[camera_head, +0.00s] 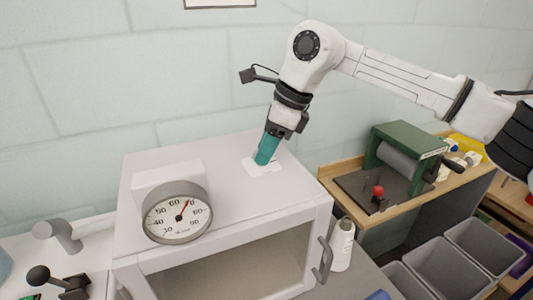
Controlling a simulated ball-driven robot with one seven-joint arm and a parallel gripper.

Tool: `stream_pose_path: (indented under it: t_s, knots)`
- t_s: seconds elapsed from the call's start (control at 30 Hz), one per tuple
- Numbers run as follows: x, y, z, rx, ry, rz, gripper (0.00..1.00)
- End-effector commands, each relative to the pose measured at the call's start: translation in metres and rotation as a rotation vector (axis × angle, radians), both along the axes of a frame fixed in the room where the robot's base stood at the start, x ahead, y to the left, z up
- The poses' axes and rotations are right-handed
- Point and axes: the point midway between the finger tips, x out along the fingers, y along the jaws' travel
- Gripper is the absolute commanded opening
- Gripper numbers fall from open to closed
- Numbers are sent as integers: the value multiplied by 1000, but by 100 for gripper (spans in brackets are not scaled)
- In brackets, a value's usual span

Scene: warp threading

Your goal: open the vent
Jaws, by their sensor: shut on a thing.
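The vent shows as a small white plate (264,168) on the top of the pale cabinet (225,160), towards its back right. My gripper (265,157) reaches down onto it from above, slightly tilted, with a teal part at its lower end touching the plate. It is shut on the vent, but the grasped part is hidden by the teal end. I cannot tell how far the vent is open. A round dial gauge (178,217) stands on the cabinet's front left, its red needle just past 60.
The cabinet's glass-fronted door (235,268) has a grey handle (324,260) at right. A white bottle (341,245) stands beside it. A green press (408,150) sits on a wooden bench at right, above grey bins (440,262).

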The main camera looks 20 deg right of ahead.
Motion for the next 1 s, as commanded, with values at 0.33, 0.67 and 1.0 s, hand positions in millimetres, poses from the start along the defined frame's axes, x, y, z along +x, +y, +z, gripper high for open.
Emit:
stream_pose_path:
  t_s: [0.33,0.67,1.0]
  knots:
    - [-3,2,-3,-4,-5,-326,4]
    - [-4,5,-3,-2,-5,-621,4]
    - [-5,7,-1,-1,-2,-818,4]
